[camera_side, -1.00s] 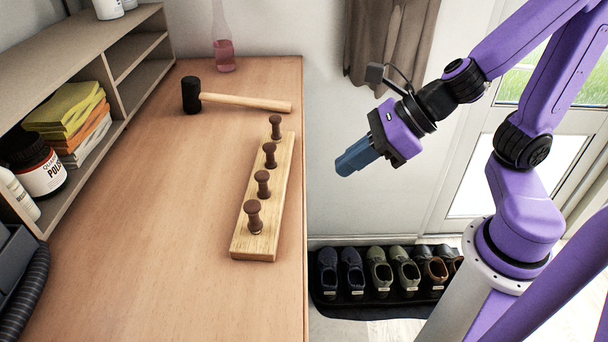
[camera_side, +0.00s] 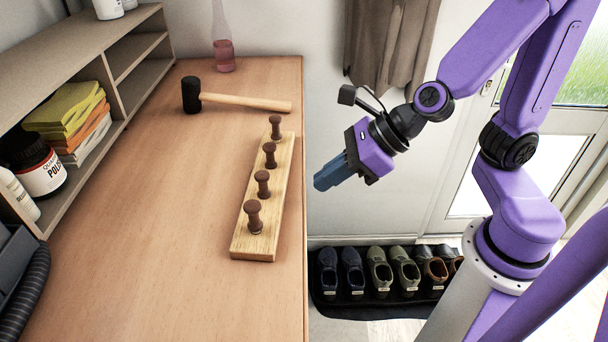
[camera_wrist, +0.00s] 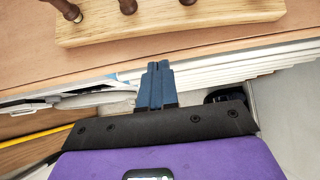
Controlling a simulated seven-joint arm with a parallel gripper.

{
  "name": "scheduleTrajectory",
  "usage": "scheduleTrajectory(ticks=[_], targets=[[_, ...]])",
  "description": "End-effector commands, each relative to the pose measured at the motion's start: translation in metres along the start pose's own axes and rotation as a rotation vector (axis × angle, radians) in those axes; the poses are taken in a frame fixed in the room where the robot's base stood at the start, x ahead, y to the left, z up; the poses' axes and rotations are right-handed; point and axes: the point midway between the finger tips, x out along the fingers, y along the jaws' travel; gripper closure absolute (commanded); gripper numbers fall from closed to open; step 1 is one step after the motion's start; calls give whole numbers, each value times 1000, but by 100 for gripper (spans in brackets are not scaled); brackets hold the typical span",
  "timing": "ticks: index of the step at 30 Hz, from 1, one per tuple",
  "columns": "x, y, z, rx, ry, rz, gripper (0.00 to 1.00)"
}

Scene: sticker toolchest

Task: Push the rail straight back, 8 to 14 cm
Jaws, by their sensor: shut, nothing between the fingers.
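The rail (camera_side: 245,240) is a light wooden board with several dark brown pegs standing along it. It lies on the workbench, close to and nearly parallel with the bench's right edge. My gripper (camera_side: 319,185) is shut and empty, just off the right edge of the bench, to the right of the rail and apart from it. In the wrist view the rail (camera_wrist: 180,18) crosses the top, with the lower parts of some pegs showing. The shut blue fingertips (camera_wrist: 159,65) point at its long near side, with a strip of bench between.
A black-headed mallet (camera_side: 245,101) lies beyond the rail's far end. A shelf unit (camera_side: 120,97) with cloths and jars lines the bench's left side. The bench top (camera_side: 160,200) left of the rail is clear. Shoes (camera_side: 380,270) stand on the floor below.

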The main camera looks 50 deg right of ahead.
Motion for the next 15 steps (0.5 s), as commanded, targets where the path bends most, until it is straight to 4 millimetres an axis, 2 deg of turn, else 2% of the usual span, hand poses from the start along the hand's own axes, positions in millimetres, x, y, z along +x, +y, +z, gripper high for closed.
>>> scheduleTrajectory(ticks=[2, 9, 15], targets=[[4, 0, 0, -1, 2, 2, 100], [24, 0, 21, 2, 1, 1, 100], [31, 0, 28, 1, 1, 1, 100]])
